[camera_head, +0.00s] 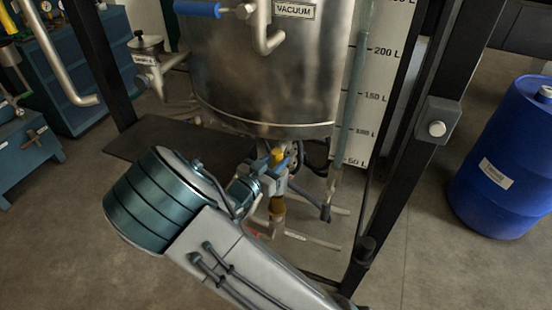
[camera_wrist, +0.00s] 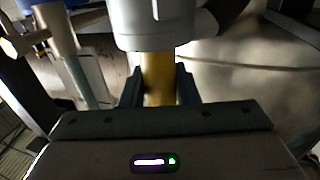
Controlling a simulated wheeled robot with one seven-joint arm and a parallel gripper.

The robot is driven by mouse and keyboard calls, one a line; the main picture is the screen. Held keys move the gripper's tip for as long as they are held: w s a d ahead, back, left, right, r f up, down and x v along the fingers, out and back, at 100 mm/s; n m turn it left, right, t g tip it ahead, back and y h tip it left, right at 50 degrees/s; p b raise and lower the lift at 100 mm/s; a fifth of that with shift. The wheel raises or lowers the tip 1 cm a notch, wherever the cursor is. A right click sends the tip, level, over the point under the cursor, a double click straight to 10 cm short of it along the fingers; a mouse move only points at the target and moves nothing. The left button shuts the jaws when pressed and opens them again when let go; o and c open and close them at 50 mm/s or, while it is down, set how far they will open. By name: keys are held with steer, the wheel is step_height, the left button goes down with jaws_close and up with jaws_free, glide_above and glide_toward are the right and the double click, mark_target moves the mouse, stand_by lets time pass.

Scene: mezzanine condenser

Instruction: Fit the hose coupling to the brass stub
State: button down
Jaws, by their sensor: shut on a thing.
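My gripper (camera_head: 272,172) is under the steel vessel. In the wrist view, its two dark fingers (camera_wrist: 158,88) stand on either side of a yellow, brass-like round piece (camera_wrist: 158,75) and are shut on it. The piece runs into a wider grey cylindrical body (camera_wrist: 160,25). A yellow part (camera_head: 277,156) shows by the fingers in the head view. A brass-coloured fitting (camera_head: 277,206) shows just below my gripper. I cannot tell which of these parts is the hose coupling and which the stub. The join is partly hidden by my gripper.
The steel vessel (camera_head: 265,75) hangs close above. Black frame posts (camera_head: 420,130) stand to the right, and a pale labelled pipe (camera_head: 312,240) lies low beside the fitting. A blue drum (camera_head: 505,165) stands far right. A teal bench (camera_head: 25,150) is at left.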

steer(key=shift+f+b, duration=0.8)
steer(key=shift+f, duration=0.65)
steer(key=shift+f+b, duration=2.2)
steer(key=shift+f, duration=1.1)
steer(key=c, duration=1)
jaws_free()
steer(key=shift+c, duration=0.2)
steer(key=v, duration=1.3)
steer(key=shift+s+a, duration=0.2)
steer(key=shift+s, duration=0.15)
